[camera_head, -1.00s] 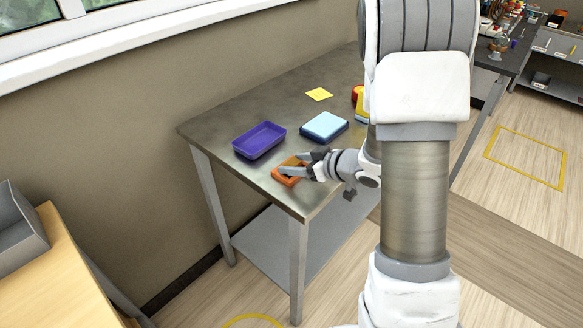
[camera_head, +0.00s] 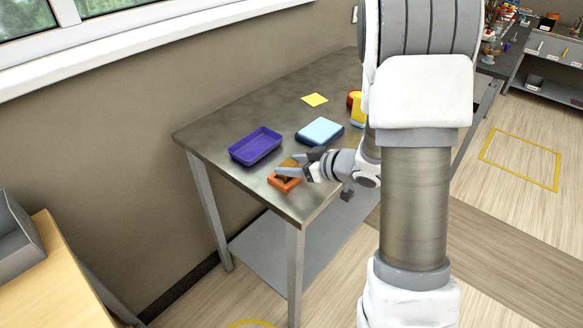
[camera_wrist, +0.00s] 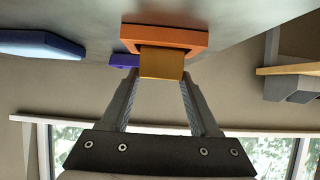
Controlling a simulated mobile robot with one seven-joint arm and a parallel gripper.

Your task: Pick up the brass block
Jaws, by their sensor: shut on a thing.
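The brass block (camera_wrist: 161,63) is a golden block between the fingertips of my gripper (camera_wrist: 160,76) in the wrist view. My gripper is shut on it. An orange tray or frame (camera_wrist: 165,36) lies right behind the block in that view. In the head view the orange tray (camera_head: 283,184) sits near the table's front corner, with my gripper (camera_head: 283,172) over it. The block is small there, partly covered by the fingers. I cannot tell whether the block is clear of the tray.
On the metal table (camera_head: 228,108) are a purple tray (camera_head: 256,146), a light blue box (camera_head: 320,131) and a yellow note (camera_head: 314,100). A red and yellow thing (camera_head: 356,108) is partly hidden by my arm. The table's left end is bare.

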